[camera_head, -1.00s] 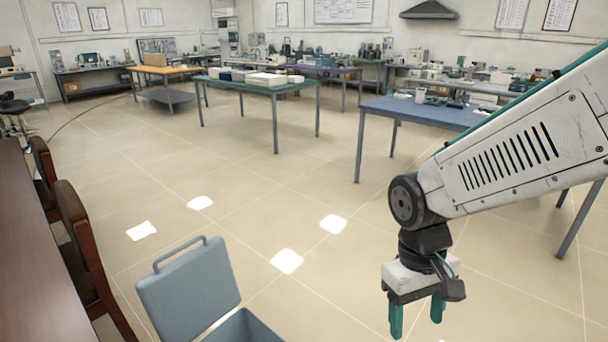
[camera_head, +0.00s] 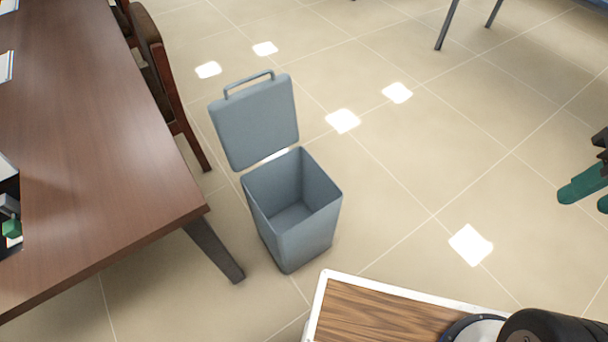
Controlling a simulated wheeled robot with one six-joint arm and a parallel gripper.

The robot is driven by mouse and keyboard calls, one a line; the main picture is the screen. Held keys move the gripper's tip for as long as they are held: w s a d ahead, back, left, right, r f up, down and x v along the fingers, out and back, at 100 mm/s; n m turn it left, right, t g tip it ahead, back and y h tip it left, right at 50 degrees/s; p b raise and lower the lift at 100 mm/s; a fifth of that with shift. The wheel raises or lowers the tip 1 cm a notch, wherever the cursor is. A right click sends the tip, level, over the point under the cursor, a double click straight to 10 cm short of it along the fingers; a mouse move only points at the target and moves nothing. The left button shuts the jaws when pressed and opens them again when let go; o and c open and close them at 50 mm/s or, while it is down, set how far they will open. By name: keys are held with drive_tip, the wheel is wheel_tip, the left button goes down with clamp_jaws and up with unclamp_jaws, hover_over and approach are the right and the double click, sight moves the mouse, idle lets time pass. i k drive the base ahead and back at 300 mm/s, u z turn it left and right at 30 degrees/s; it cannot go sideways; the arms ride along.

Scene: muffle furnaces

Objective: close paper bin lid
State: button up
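The paper bin (camera_head: 305,224) is a grey-blue open box standing on the tiled floor near the middle of the view. Its inside looks empty. Its lid (camera_head: 256,121) stands raised at the back edge, tilted slightly backward, with a bar handle (camera_head: 248,82) along its top. My gripper (camera_head: 592,199) is at the right edge, cut off by the frame, with its teal fingers pointing left. The fingers are apart with nothing seen between them. It is well to the right of the bin and not touching it.
A brown wooden table (camera_head: 90,150) stands left of the bin, its leg (camera_head: 215,250) close by. A wooden chair (camera_head: 165,80) is behind it. A wood-topped surface with a white edge (camera_head: 380,310) is at the bottom. The floor (camera_head: 430,160) right of the bin is clear.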

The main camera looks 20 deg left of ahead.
sight(256, 123)
drive_tip(key=u, duration=1.05)
drive_tip(key=k, duration=0.6)
drive_tip(key=z, duration=0.55)
drive_tip(key=k, duration=0.6)
drive_tip(key=u, duration=0.9)
drive_tip(key=i, duration=1.35)
drive_tip(key=z, duration=0.7)
